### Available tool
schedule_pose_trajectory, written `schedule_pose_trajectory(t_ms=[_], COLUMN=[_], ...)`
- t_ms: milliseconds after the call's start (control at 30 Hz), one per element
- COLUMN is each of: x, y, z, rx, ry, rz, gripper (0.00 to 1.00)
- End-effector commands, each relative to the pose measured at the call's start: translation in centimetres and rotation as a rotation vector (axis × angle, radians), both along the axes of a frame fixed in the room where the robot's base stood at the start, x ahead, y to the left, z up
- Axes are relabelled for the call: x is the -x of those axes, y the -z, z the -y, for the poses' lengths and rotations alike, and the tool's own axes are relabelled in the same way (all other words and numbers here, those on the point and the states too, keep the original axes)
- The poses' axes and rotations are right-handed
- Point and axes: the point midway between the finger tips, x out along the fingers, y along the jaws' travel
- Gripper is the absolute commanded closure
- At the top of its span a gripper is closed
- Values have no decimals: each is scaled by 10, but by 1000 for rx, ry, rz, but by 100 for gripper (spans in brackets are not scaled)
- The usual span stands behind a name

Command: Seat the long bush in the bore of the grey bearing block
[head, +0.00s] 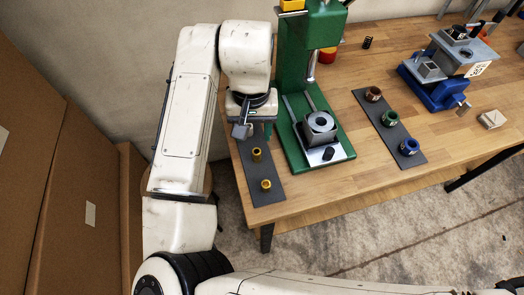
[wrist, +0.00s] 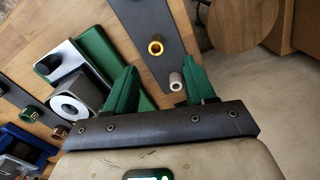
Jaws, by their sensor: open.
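A pale grey bush (wrist: 176,80) stands upright between the open fingers of my gripper (wrist: 162,76), nearer the right finger in the wrist view and apart from both. It looks tall and slim; I cannot be sure that it is the long one. In the head view my gripper (head: 254,132) is over the far end of a dark strip and hides most of what is there. Two brass bushes (head: 257,155) (head: 265,185) stand nearer on the strip. The grey bearing block (head: 318,130), its round bore facing up, sits on the green press; it also shows in the wrist view (wrist: 85,88).
The green press column (head: 305,50) rises close right of my gripper. A second dark strip (head: 385,125) holds brown, green and blue rings. A blue-based vise (head: 440,90) stands further right. The dark bush strip (head: 268,199) lies along the table's left edge.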

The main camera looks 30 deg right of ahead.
Motion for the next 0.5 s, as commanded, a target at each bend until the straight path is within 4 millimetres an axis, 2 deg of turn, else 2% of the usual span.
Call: schedule_pose_trajectory(t_ms=[100, 367, 500], x=[0, 3, 6], y=[15, 34, 55], z=[0, 2, 5], rx=[2, 0, -1], ry=[-3, -1, -2], rz=[-1, -1, -1], gripper=[46, 46, 46])
